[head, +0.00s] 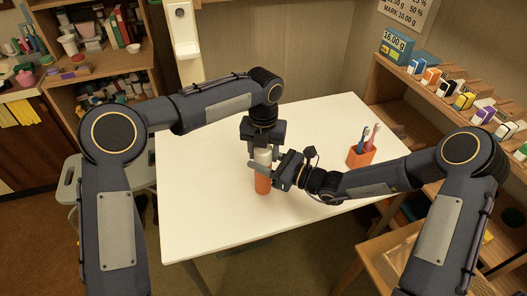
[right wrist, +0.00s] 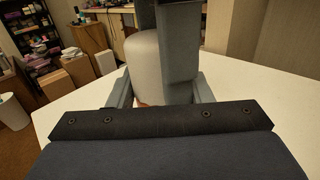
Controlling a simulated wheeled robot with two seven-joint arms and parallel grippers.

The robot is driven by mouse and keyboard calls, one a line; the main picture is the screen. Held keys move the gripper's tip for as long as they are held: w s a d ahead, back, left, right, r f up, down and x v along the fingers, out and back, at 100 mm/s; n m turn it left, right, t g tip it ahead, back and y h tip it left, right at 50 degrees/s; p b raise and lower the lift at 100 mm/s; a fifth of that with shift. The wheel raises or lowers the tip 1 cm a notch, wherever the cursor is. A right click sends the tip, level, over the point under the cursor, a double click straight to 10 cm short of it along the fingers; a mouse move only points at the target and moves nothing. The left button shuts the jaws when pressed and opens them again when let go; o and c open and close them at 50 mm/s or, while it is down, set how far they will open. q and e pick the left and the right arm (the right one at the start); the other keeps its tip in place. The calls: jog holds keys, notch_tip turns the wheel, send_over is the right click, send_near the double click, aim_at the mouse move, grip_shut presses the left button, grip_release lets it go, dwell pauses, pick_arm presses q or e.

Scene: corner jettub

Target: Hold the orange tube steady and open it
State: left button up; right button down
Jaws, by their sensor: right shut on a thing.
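The orange tube (head: 263,185) stands upright near the middle of the white table, with a white cap (head: 263,156) on top. The cap fills the middle of the right wrist view (right wrist: 145,65), with a sliver of orange below it. My right gripper (head: 266,172) comes in from the right and is shut on the tube just below the cap. My left gripper (head: 263,148) points down from above, its fingers on either side of the cap. I cannot tell whether they press on it.
An orange holder (head: 361,156) with toothbrushes stands on the white table (head: 215,215) to the right. Shelves with small boxes (head: 450,85) line the right wall. A white dispenser (head: 183,35) hangs behind the table. The table's left and front parts are clear.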

pick_arm(q)
jog(key=o, duration=0.5)
jog(key=shift+s+d, duration=0.1)
jog(key=shift+s, duration=0.1)
jog(key=shift+c, duration=0.2)
notch_tip(320, 180, up, 4)
jog(key=shift+r, duration=0.35)
jog(key=shift+c, duration=0.4)
notch_tip(320, 180, up, 3)
jog(key=m, duration=0.3)
notch_tip(320, 180, down, 8)
jog(key=shift+r, duration=0.15)
